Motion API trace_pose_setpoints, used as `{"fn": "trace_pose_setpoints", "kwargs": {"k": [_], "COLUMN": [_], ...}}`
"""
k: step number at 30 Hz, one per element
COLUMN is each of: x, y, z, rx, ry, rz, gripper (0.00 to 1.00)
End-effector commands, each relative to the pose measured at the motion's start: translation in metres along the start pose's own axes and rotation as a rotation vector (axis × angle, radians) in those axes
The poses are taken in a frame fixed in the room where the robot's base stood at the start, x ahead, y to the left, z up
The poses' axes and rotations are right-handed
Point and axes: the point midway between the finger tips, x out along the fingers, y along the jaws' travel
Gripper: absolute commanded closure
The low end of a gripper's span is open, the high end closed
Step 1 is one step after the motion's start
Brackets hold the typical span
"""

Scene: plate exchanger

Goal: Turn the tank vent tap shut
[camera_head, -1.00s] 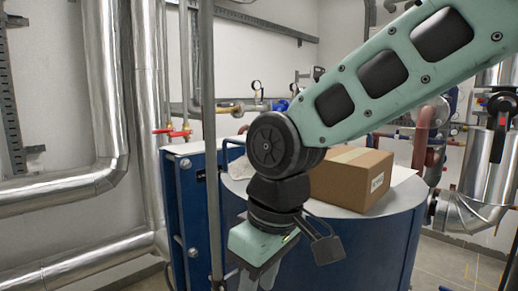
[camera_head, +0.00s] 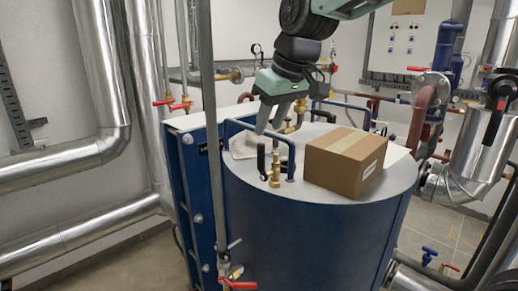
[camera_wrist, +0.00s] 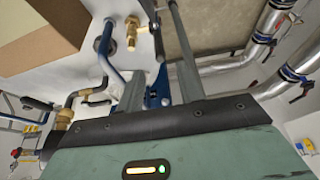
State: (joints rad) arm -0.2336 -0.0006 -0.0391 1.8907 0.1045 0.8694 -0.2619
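A brass tap (camera_head: 274,177) stands near the front of the white tank top, left of the cardboard box. Its black lever (camera_head: 261,158) looks upright. The brass tap also shows in the wrist view (camera_wrist: 131,32), beyond my fingers. My gripper (camera_head: 270,123) points downward above the tank top, behind and above this tap and apart from it. In the wrist view its two grey fingers (camera_wrist: 158,88) stand apart, with no held object visible between them. No label shows which fitting is the vent.
A cardboard box (camera_head: 345,162) sits on the blue tank (camera_head: 300,235). Blue tube handles (camera_head: 291,155) rise near the tap. More brass fittings (camera_head: 299,108) stand behind my gripper. A vertical grey pipe (camera_head: 209,100) runs in front, left of the tank.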

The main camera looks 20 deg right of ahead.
Motion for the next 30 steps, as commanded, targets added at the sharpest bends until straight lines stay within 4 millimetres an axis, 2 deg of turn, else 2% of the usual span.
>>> {"fn": "trace_pose_setpoints", "kwargs": {"k": [6,12,18,26,27,30], "x": [0.045,0.076,0.091,0.093,0.093,0.093], "y": [0.0,0.0,0.0,0.0,0.0,0.0], "z": [0.0,0.0,0.0,0.0,0.0,0.0], "rx": [0.001,0.001,0.001,0.001,0.001,0.001], "ry": [-0.006,-0.004,-0.001,0.0,0.0,0.0], "rz": [-0.001,-0.001,0.0,0.0,0.0,0.0], "gripper": [0.64,0.64,0.64,0.64,0.66,0.94]}}
